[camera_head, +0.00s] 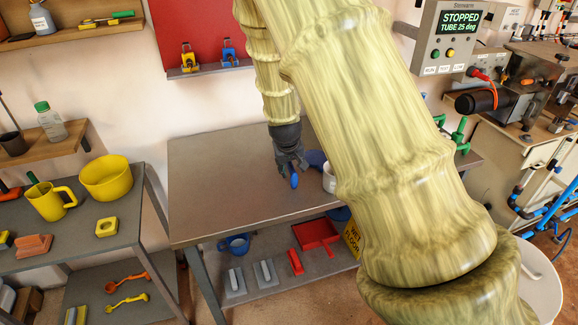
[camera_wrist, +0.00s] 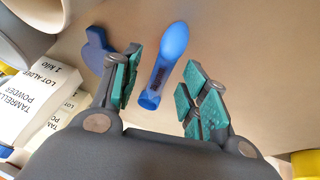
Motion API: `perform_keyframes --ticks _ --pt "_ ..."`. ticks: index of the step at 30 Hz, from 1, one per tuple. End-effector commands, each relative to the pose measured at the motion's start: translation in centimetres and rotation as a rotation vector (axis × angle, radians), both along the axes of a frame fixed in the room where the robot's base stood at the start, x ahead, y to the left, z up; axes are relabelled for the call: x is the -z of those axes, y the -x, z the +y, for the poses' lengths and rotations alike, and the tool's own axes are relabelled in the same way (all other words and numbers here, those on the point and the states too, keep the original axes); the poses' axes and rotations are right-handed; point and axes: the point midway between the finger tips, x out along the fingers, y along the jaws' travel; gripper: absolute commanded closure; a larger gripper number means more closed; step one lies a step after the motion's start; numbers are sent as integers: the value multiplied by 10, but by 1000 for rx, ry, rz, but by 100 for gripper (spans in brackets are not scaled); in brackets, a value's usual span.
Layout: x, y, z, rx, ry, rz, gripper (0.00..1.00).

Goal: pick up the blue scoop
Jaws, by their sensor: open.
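The blue scoop (camera_wrist: 172,50) lies on the grey metal table (camera_head: 215,160). In the wrist view it is long and bright blue, its rounded end far from the gripper and its narrower end between the fingers. In the head view a small blue part (camera_head: 294,181) of it shows just below my gripper (camera_head: 291,168). My gripper (camera_wrist: 160,88) is open, with green finger pads on either side of the scoop. A gap shows between the scoop and each pad. The gripper hides some of the scoop in the head view.
A darker blue item (camera_wrist: 97,48) lies close left of the fingers in the wrist view. White labelled powder packs (camera_wrist: 35,98) stand beside it. A white container (camera_head: 328,178) stands right of my gripper in the head view. The table's left part is clear.

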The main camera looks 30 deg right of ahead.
Motion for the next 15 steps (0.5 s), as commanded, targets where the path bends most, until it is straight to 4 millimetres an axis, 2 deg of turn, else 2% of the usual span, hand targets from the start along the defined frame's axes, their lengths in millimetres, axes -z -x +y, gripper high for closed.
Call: perform_keyframes --ticks 9,15 --pt "27 -10 -6 0 0 1 56" --pt "32 -12 -8 1 0 0 56"
